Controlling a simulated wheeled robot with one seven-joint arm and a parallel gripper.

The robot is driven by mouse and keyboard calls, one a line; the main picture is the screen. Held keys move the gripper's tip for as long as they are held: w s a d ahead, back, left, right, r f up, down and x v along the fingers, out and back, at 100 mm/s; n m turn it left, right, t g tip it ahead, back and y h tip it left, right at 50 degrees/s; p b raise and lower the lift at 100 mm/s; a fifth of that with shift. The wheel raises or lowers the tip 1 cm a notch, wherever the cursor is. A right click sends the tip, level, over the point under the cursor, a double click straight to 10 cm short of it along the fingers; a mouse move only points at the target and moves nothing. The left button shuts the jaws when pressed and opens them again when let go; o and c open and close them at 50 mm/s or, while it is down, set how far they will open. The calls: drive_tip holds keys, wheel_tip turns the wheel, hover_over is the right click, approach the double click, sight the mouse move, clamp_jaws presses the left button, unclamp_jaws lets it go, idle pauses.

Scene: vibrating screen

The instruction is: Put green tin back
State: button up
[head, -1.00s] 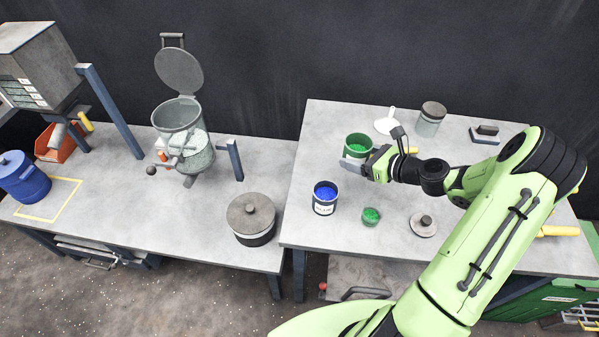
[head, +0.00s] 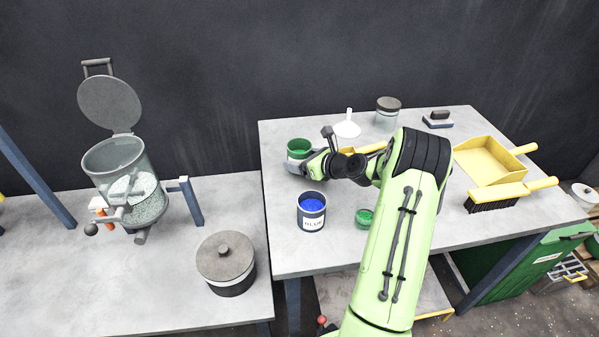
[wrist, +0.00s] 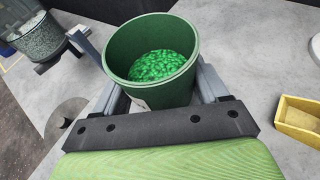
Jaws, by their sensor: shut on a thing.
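The green tin (head: 299,146) is at the back left of the right-hand table in the head view. In the wrist view the green tin (wrist: 122,38) stands upright between my gripper's fingers, with green granules inside. My gripper (head: 297,167) is shut on it. The tin's lower part is hidden behind the gripper, so I cannot tell whether it touches the table. A blue tin (head: 311,221) labelled "BLUE" with blue granules stands in front of it. A small green cup (head: 364,218) with green contents is to the right of the blue tin.
A white funnel (head: 347,129), a lidded jar (head: 387,113) and a black-handled block (head: 438,119) stand at the back. A yellow dustpan (head: 488,162) and brush (head: 497,199) lie on the right. A lidded pot (head: 226,258) and the screen machine (head: 124,180) are on the left table.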

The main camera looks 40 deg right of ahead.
wheel_tip(320, 180, down, 2)
drive_tip(key=shift+f, duration=0.2)
drive_tip(key=shift+f, duration=0.1)
drive_tip(key=o, duration=1.2)
drive_tip(key=shift+s+d+r, duration=0.1)
drive_tip(key=shift+r, duration=0.1)
drive_tip(key=p+v, duration=0.2)
drive_tip(key=v, duration=1)
drive_tip(key=shift+p, duration=0.3)
